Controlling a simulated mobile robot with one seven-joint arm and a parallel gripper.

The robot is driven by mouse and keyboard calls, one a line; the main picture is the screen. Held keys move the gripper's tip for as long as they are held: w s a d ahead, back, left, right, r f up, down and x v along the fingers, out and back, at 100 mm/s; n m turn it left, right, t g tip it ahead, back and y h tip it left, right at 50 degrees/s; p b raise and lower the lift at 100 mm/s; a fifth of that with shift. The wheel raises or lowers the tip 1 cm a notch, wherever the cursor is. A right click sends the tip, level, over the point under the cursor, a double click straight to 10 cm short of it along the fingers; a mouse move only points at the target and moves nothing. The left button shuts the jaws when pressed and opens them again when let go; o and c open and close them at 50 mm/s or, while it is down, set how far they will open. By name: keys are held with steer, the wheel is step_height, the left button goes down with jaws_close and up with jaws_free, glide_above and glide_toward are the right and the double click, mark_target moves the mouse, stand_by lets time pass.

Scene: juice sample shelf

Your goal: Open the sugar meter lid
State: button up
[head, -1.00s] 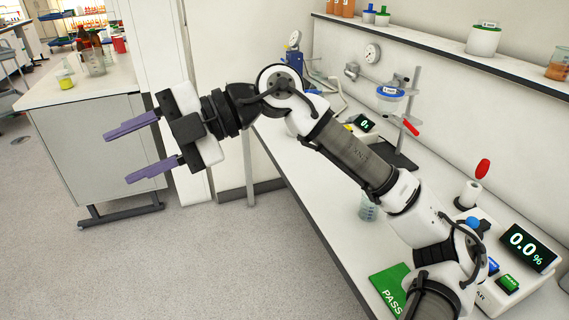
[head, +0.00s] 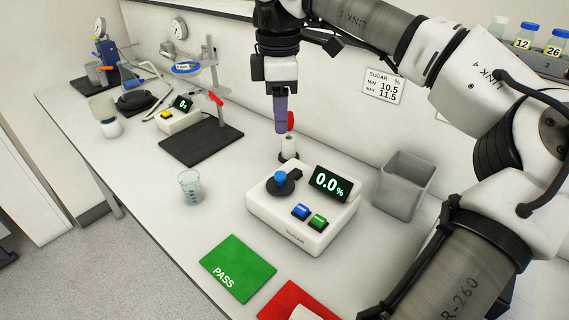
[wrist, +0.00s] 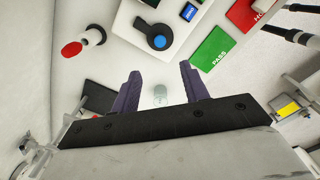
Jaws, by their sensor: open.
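The sugar meter (head: 290,222) is a white box on the bench with a display reading 0.0 %. Its lid (head: 283,184) is a dark round cap with a blue knob and lies flat on the meter's top left. A blue and a green button sit at its front. In the wrist view the lid (wrist: 155,31) shows beyond the fingers. My gripper (head: 281,128) points down above and behind the meter, near the red-topped white holder. In the wrist view its purple fingers (wrist: 162,84) are apart with nothing between them.
A glass beaker (head: 191,187) stands left of the meter. A grey bin (head: 403,185) stands to the right. Green PASS (head: 238,268) and red (head: 296,302) mats lie in front. The white holder with red top (head: 290,146) stands close behind the meter. A stand with dark base (head: 202,142) is farther left.

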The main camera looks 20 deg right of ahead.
mark_target(280, 174)
step_height(280, 174, down, 14)
steer(key=p, duration=0.3)
steer(key=shift+r, duration=0.1)
jaws_close()
stand_by(0.3)
